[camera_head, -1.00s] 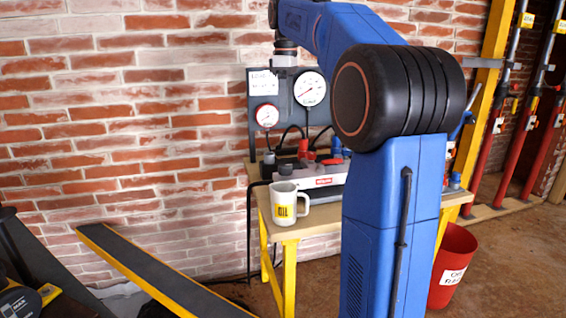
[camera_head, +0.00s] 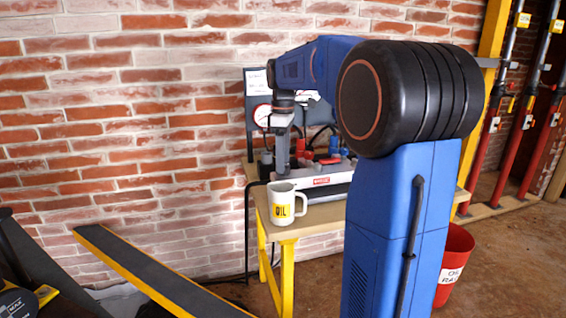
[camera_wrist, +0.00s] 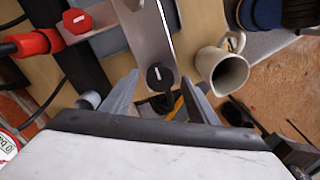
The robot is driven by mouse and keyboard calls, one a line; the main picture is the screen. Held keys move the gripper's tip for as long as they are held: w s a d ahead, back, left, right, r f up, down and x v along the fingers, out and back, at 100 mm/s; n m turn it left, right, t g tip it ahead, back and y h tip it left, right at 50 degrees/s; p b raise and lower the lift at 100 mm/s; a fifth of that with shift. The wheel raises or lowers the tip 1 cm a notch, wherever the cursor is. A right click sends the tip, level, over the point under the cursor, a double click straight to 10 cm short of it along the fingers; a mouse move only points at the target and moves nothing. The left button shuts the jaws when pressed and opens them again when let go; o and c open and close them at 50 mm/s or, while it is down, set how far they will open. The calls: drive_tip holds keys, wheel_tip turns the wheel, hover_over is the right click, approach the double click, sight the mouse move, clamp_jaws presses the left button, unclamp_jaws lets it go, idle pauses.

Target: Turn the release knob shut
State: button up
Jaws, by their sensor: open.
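A black round knob (camera_wrist: 160,76) with a white mark sits on the grey pump unit in the wrist view. My gripper (camera_wrist: 158,84) is open, with one finger to each side of this knob; I cannot tell whether either touches it. In the head view my gripper (camera_head: 283,172) points down over the left end of the pump unit (camera_head: 322,181), and the knob there is hidden or too small to tell. A red knob (camera_wrist: 78,20) with a white mark shows at the upper left of the wrist view.
A white mug (camera_head: 284,203) stands on the bench (camera_head: 310,222) in front of the pump; it also shows in the wrist view (camera_wrist: 224,68), right of the black knob. A gauge panel (camera_head: 258,86) stands behind. Hoses run at the left. A red bin (camera_head: 455,262) stands right of the bench.

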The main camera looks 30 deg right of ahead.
drive_tip(key=shift+f, duration=0.65)
drive_tip(key=c, duration=1)
drive_tip(key=shift+c, duration=0.2)
